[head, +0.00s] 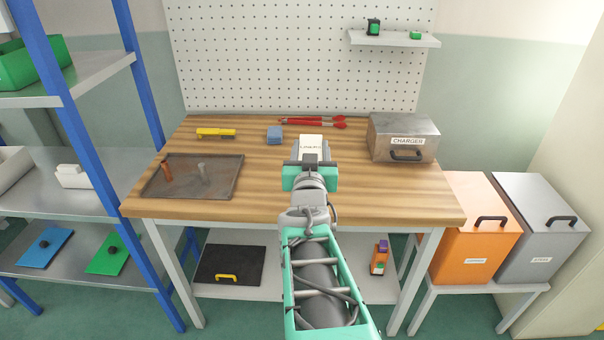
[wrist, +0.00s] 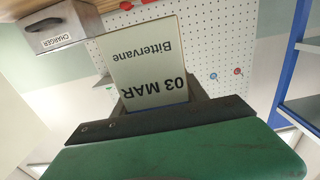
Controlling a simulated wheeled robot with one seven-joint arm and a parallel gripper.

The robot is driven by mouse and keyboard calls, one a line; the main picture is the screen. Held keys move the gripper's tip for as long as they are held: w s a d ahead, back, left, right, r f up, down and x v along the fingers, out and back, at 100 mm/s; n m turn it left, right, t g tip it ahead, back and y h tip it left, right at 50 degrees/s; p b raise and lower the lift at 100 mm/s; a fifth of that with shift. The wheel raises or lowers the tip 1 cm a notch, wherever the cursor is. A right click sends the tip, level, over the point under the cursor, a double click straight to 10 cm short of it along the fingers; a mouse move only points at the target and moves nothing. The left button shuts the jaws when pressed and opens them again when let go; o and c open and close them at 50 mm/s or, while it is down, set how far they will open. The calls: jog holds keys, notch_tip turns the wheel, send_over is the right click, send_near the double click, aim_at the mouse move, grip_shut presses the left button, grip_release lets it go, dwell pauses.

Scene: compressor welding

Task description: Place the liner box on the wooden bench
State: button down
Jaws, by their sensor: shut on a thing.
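The liner box (head: 312,142) is a small pale box with a printed label, over the back middle of the wooden bench (head: 265,205). My gripper (head: 309,160) is shut on it, with my arm reaching in from the front. In the wrist view the liner box (wrist: 145,58) shows a cream face with upside-down text reading "03 MAR" and "Bittervane". It sticks out beyond my gripper's dark jaw bar and green body. The underside of the box is hidden, so I cannot tell whether it touches the bench top.
A grey charger box (head: 403,138) stands to the right. A dark tray (head: 192,176) fills the left front. The right front of the bench is clear.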

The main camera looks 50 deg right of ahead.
jog(key=w+d+f, duration=0.1)
jog(key=d+f, duration=0.3)
jog(key=w+d+f, duration=0.1)
jog(key=d+f, duration=0.3)
jog(key=d, duration=0.1)
jog(key=w+d+f, duration=0.1)
jog(key=d+f, duration=0.3)
jog(key=shift+w+d+f, duration=0.1)
jog(key=shift+d+f, duration=0.05)
jog(key=shift+f, duration=0.25)
jog(key=shift+r, duration=0.1)
jog(key=shift+b, duration=0.4)
jog(key=shift+f, duration=0.25)
jog(key=c, duration=0.6)
grip_release()
